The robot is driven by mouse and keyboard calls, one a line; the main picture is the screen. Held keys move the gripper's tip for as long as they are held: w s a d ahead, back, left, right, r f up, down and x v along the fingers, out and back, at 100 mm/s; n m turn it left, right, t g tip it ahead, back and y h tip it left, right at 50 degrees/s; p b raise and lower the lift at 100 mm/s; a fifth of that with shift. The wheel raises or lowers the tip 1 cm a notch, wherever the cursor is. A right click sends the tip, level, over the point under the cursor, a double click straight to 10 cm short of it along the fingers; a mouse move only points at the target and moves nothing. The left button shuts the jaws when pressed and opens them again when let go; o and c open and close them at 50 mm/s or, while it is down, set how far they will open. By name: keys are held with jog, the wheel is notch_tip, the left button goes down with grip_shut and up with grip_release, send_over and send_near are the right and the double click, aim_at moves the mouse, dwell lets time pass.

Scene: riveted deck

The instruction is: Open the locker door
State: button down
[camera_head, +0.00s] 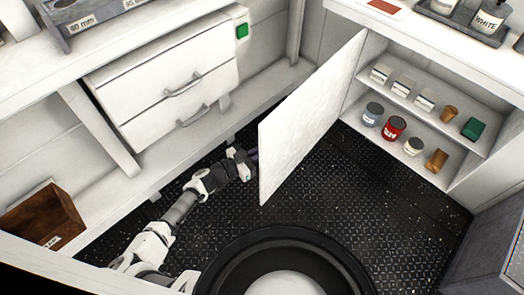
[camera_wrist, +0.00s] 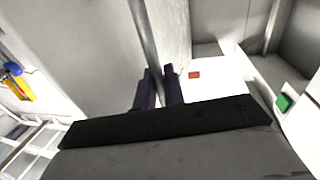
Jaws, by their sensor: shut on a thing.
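The locker door (camera_head: 312,115) is a white panel standing well open, swung out from the locker (camera_head: 468,148) at the right. Its inner face and the shelves behind it show in the head view. My gripper (camera_head: 252,156) is low at the door's free edge, on its outer side, with the fingertips partly hidden behind the door. In the wrist view the dark fingers (camera_wrist: 159,88) are shut on a grey upright bar (camera_wrist: 146,38), which looks like the door's handle. The exact grip is partly hidden.
The locker shelves hold several small boxes, jars, including a red jar (camera_head: 394,128), and a green block (camera_head: 474,128). White drawers (camera_head: 165,85) stand at the left, with a brown wooden box (camera_head: 42,218) below. The dark riveted floor (camera_head: 370,205) before the locker is clear.

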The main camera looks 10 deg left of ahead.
jog(key=shift+r, duration=0.25)
jog(key=c, duration=1.9)
grip_release()
jog(key=shift+f, duration=0.1)
jog(key=b+v, duration=0.2)
jog(key=v, duration=1.2)
jog(key=shift+d+b, duration=0.1)
jog(key=shift+b, duration=0.3)
